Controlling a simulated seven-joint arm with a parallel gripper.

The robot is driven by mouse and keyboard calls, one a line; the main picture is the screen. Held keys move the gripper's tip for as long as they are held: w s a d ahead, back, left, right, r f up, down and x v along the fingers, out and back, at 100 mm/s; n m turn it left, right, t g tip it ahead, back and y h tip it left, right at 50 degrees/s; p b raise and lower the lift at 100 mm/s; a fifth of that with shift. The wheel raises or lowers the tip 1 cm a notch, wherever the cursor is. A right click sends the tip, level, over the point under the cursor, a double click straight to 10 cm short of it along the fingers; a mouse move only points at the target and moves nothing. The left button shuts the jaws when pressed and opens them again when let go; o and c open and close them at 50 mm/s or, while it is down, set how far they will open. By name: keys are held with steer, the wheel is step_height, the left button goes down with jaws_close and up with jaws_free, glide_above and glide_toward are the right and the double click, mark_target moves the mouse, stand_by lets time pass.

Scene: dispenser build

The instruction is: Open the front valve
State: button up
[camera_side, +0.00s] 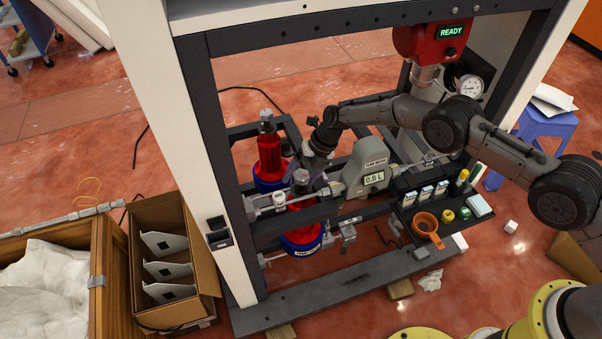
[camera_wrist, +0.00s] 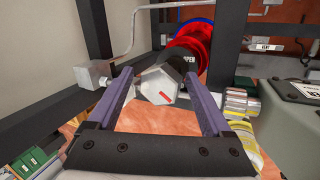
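The front valve, a red bottle-shaped body with a blue ring and a dark grey cap, stands in the frame in the side view (camera_side: 301,181). In the wrist view its grey hexagonal knob (camera_wrist: 160,84) carries a red mark, and the black collar behind it shows part of a label reading "OPEN". My gripper (camera_wrist: 157,76) is open, with one purple finger on each side of the knob and visible gaps beside it. In the side view my gripper (camera_side: 314,172) is just above and behind the front cap. Contact with the knob cannot be told.
A second red valve (camera_side: 268,148) stands behind. A grey flow meter (camera_side: 367,168) reading about 0.8 L is close on the right. Dark frame bars (camera_side: 355,285) surround the work.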

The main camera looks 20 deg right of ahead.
steer(key=m+t, duration=0.1)
steer(key=m, duration=0.2)
steer(key=m+t+h, duration=0.1)
steer(key=m, duration=0.1)
steer(key=shift+s+m, duration=0.1)
steer(key=shift+m, duration=0.3)
steer(key=shift+m+t+h, duration=0.35)
steer(key=shift+m+h, duration=0.15)
steer(key=shift+m, duration=1.05)
steer(key=shift+m+t+h, duration=0.35)
steer(key=shift+m+h, duration=0.15)
steer(key=shift+m, duration=1.05)
steer(key=shift+c, duration=0.3)
